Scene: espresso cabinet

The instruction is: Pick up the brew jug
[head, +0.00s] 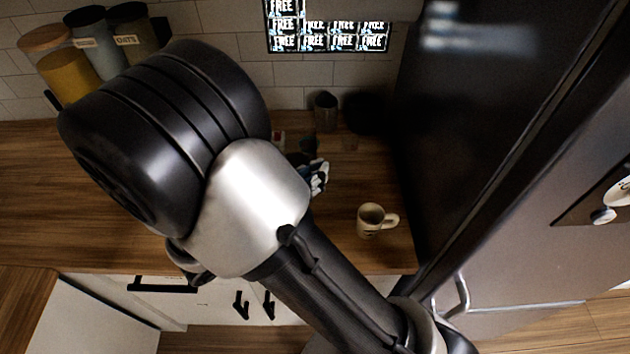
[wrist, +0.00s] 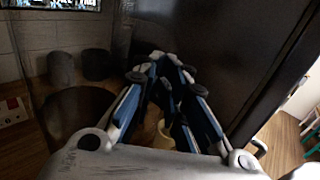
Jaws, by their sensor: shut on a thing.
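My gripper (wrist: 168,75) shows in the wrist view with its blue and grey fingers drawn close together around something dark and narrow. A dark rounded vessel (wrist: 75,112), which looks like the brew jug, stands just left of the fingers. The part between the fingers seems to be its handle, but the contact is hard to make out. In the head view my gripper (head: 318,176) is low over the wooden counter, partly hidden by my arm. The jug is mostly hidden there, so I cannot tell whether it touches the counter.
A beige mug (head: 370,221) stands on the counter (head: 345,255) right of my gripper, near the front edge. A dark cylinder (head: 326,112) stands by the tiled wall. The tall dark fridge (head: 470,130) bounds the right side. Canisters (head: 68,78) stand at the back left.

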